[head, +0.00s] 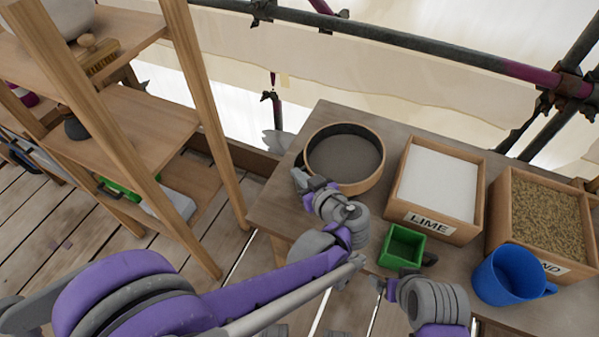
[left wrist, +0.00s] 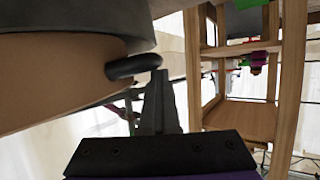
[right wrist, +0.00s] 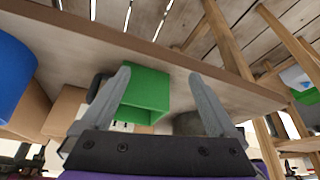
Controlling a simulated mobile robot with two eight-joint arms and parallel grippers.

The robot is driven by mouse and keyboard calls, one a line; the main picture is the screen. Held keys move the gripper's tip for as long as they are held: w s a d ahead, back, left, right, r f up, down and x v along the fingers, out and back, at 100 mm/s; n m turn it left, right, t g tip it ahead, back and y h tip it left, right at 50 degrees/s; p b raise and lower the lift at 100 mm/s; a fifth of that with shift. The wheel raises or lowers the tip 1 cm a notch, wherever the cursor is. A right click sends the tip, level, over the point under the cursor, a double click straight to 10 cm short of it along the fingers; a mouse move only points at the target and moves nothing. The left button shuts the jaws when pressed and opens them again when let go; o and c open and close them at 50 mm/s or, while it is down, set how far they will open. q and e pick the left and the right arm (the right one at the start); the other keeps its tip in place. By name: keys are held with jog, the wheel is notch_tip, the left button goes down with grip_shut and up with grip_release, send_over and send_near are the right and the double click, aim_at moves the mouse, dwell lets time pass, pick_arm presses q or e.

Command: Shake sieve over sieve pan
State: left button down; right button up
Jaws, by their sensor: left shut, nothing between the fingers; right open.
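A round sieve (head: 344,157) with a wooden rim and a flat grey inside stands on the table's back left. I cannot tell whether a separate pan sits under it. In the left wrist view its curved wooden side (left wrist: 60,75) fills the upper left, with a dark band and a dark loop (left wrist: 133,66) on it. My left gripper (head: 301,181) is at the sieve's left front edge, its fingers (left wrist: 158,105) together and empty, close to the loop. My right gripper (head: 383,284) is open and empty near the table's front edge; its fingers show in the right wrist view (right wrist: 160,80).
A green box (head: 402,246) with a dark handle is just beyond my right gripper. A lime box (head: 437,185), a box of sand-like grains (head: 540,215) and a blue mug (head: 510,275) fill the table's right (head: 270,205). A wooden shelf (head: 130,130) stands at left.

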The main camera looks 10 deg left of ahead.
dwell(0.4)
pick_arm(q)
jog(key=c, duration=1.1)
grip_release()
jog(key=shift+s+d, duration=0.1)
jog(key=v, duration=0.7)
jog(key=s+a+r+m+g+h+p, duration=0.1)
jog(key=s+a+m+g+h+p, duration=0.45)
jog(key=a, duration=0.85)
jog(key=shift+s+a+r+m+h+p, duration=0.35)
jog(key=shift+s+r+p, duration=0.35)
jog(key=shift+s, duration=0.9)
jog(key=shift+s+a+r+m+h+p, duration=0.2)
jog(key=shift+s+a+r+h+p, duration=0.2)
jog(key=shift+s+p, duration=0.95)
jog(key=shift+s+a+r+m+h+p, duration=0.35)
jog(key=shift+s+r+p, duration=0.2)
jog(key=shift+s, duration=1.3)
